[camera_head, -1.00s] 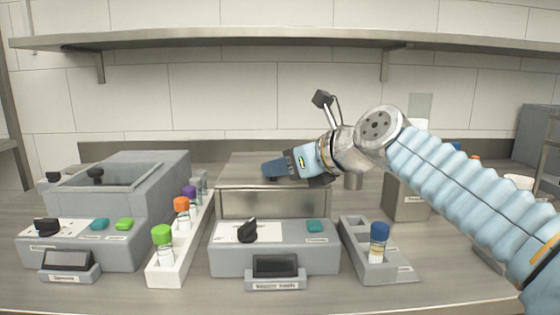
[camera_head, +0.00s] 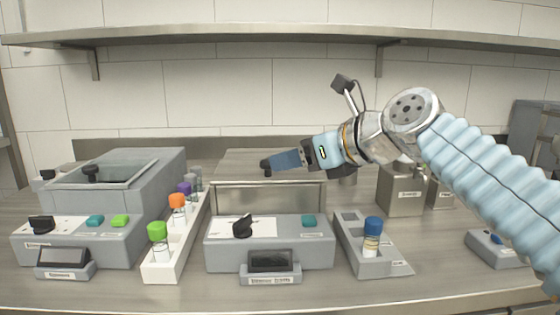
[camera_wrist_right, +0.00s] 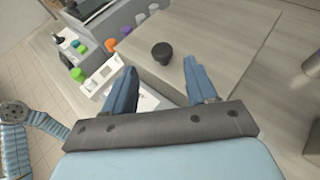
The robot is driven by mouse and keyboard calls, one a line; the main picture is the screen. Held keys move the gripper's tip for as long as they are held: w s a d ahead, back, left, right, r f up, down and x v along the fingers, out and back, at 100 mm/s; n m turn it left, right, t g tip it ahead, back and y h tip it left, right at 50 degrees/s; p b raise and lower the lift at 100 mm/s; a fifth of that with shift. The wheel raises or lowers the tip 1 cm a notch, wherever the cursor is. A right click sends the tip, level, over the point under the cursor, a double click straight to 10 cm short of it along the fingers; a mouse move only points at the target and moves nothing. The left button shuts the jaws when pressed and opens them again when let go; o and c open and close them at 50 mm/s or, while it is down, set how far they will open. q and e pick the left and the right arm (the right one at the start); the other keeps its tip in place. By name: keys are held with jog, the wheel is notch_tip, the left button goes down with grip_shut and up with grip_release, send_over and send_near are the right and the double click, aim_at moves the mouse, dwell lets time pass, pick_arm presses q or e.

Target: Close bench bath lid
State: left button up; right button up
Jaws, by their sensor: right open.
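The middle bench unit has a flat metal-topped lid (camera_head: 240,158) with a round black knob (camera_head: 265,166). My right gripper (camera_head: 276,162) is open, beside the knob and reaching in from the right. In the right wrist view the knob (camera_wrist_right: 161,53) stands beyond and between the parted fingertips (camera_wrist_right: 160,72), with nothing held. A second bath-like grey unit (camera_head: 140,180) at the left has a see-through lid (camera_head: 105,172) with a black knob, also flat. My left gripper is out of view.
A white rack (camera_head: 165,262) with several colour-capped vials stands between the units. A grey rack (camera_head: 375,265) with a blue-capped vial is at the right. Metal boxes (camera_head: 400,195) stand behind it. A shelf (camera_head: 280,46) runs along the wall above.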

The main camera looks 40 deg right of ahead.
jog(key=v, duration=0.9)
